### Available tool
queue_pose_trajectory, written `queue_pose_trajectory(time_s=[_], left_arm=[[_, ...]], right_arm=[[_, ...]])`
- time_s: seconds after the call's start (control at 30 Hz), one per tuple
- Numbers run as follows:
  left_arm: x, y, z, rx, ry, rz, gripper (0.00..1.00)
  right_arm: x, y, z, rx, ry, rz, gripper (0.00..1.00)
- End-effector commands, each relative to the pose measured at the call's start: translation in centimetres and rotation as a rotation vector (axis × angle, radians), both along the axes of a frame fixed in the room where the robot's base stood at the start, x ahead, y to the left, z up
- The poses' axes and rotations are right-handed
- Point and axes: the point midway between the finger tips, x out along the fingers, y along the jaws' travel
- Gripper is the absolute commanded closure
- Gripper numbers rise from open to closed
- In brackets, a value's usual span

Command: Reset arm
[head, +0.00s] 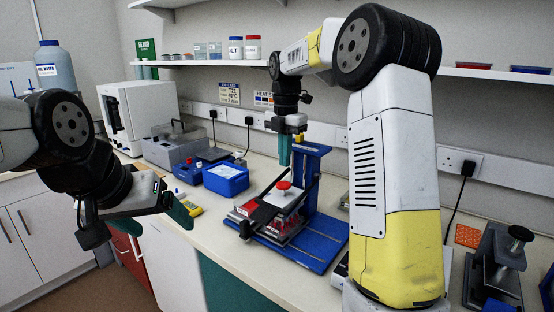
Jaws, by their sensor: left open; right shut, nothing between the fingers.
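My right gripper (285,150) points down above the bench, its teal fingers together with nothing between them. It hangs over the blue stand (306,180), above and behind a device with a red knob (283,185) that sits on the stand's base. My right arm bends over from the right side of the view. My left gripper (178,205) is at the left, in front of the bench's front edge. Its dark teal fingers are apart, and I see nothing held there.
A blue box (226,178), a yellow device (188,204) and a grey bath (180,147) stand on the bench to the left. A white machine (140,105) is behind them. A black clamp-like device (494,265) stands at the right. A shelf (490,73) runs along the wall.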

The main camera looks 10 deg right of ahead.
Motion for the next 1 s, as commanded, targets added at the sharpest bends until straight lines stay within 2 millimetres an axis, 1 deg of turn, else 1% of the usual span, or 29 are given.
queue_pose_trajectory(time_s=[0.33,0.47,0.57,0.73,0.87,1.0], left_arm=[[0.0,0.0,0.0,0.000,0.000,0.000,0.20],[0.0,0.0,0.0,0.000,0.000,0.000,0.20],[0.0,0.0,0.0,0.000,0.000,0.000,0.20],[0.0,0.0,0.0,0.000,0.000,0.000,0.20],[0.0,0.0,0.0,0.000,0.000,0.000,0.20],[0.0,0.0,0.0,0.000,0.000,0.000,0.20]], right_arm=[[-0.1,0.0,0.1,0.001,-0.002,-0.007,1.00],[-1.3,-0.2,1.0,0.009,-0.026,-0.101,1.00],[-3.5,-0.4,2.4,0.033,-0.066,-0.272,1.00],[-8.7,-1.0,4.3,0.110,-0.135,-0.666,1.00],[-12.8,-1.3,4.9,0.196,-0.173,-0.976,1.00],[-17.2,-1.6,4.8,0.310,-0.188,-1.308,1.00]])
